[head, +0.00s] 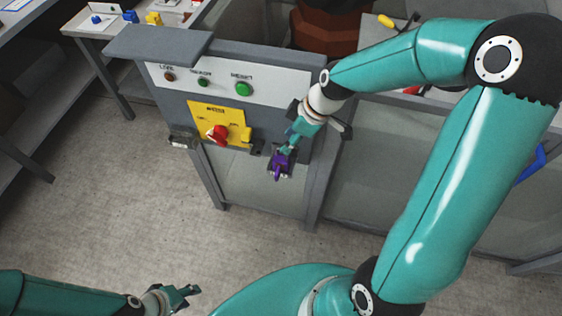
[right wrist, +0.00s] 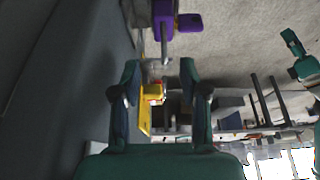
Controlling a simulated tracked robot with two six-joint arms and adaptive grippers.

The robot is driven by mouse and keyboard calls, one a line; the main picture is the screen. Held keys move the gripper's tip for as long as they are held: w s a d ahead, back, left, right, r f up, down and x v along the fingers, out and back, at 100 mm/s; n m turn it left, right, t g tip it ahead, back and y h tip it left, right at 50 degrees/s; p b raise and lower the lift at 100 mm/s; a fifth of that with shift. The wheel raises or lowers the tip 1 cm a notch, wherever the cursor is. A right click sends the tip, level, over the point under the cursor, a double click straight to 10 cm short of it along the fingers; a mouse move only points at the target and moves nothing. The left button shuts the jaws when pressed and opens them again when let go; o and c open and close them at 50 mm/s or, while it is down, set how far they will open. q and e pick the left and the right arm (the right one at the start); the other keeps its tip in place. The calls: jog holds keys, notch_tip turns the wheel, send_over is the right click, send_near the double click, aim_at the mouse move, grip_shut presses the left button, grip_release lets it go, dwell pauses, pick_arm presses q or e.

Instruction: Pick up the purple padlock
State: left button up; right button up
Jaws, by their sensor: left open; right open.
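The purple padlock (head: 279,166) is at the lower right of the grey control cabinet's front, in a small dark holder. In the right wrist view the purple padlock (right wrist: 163,20) is at the top, beyond my fingertips. My right gripper (head: 288,148) is open, just above the padlock in the head view; its two fingers (right wrist: 160,78) are apart with no padlock between them. Whether a finger touches it cannot be told. My left gripper (head: 186,293) is open and empty, low over the floor, far from the padlock.
A side table (head: 92,27) stands at upper left. Floor in front is clear.

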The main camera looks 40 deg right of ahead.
aim_at(279, 160)
jog(key=shift+w+a+f+p, duration=0.1)
jog(key=shift+a+f+p, duration=0.25)
jog(key=shift+f, duration=0.2)
jog(key=x, duration=0.4)
jog(key=shift+a+p, duration=0.1)
jog(key=shift+p, duration=0.3)
grip_shut()
